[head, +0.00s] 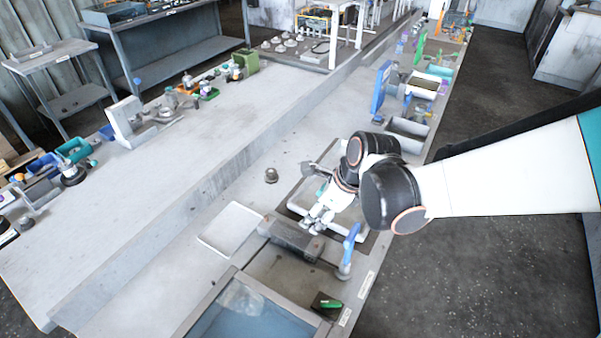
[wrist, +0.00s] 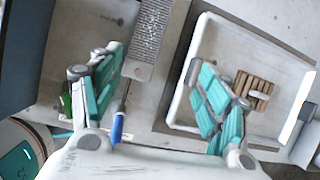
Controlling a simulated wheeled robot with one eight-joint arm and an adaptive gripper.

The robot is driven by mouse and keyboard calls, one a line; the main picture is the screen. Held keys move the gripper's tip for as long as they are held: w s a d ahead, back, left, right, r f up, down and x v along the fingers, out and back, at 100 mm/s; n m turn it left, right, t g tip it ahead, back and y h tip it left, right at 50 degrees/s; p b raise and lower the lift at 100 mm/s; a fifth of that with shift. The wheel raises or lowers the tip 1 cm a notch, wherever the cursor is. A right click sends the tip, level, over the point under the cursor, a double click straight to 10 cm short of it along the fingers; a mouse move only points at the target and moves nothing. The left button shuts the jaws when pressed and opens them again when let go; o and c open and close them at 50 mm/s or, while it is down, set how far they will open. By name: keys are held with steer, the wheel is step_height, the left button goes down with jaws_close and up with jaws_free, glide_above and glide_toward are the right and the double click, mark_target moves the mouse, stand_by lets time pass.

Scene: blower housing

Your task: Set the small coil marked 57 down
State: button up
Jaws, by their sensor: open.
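My gripper (head: 316,218) is over the bench between a grey block and a white-rimmed tray (head: 352,238). In the wrist view my gripper (wrist: 152,62) has its two teal-padded fingers wide apart, with nothing between them. In the head view my arm and gripper hide much of that tray.
The grey block (head: 290,238) has a perforated face in the wrist view (wrist: 147,40). A blue-handled tool (head: 350,245) stands near the bench edge, close to my gripper. A small brownish part (head: 271,175) and a flat white sheet or tray (head: 232,228) lie left of it.

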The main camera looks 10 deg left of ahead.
mark_target(291, 233)
steer(key=shift+m+g, duration=0.3)
steer(key=shift+m, duration=0.3)
steer(key=b+x, duration=0.2)
steer(key=x, duration=0.1)
steer(key=s+a+b+x, duration=0.1)
steer(key=b+x, duration=0.1)
steer(key=x, duration=0.2)
steer(key=b+x, duration=0.2)
steer(key=x, duration=0.2)
steer(key=shift+s+a+r, duration=0.15)
steer(key=shift+s+a, duration=0.15)
steer(key=shift+w+b+x, duration=0.15)
steer(key=shift+b+x, duration=0.6)
steer(key=shift+x, duration=0.6)
steer(key=shift+w+b+x, duration=0.2)
steer(key=shift+b+x, duration=0.5)
steer(key=shift+x, duration=0.65)
steer(key=shift+a+r, duration=0.1)
steer(key=shift+r, duration=0.05)
steer(key=c, duration=1.6)
steer(key=shift+r, duration=0.1)
step_height(291, 233, up, 20)
steer(key=p, duration=1.3)
steer(key=shift+p, duration=0.4)
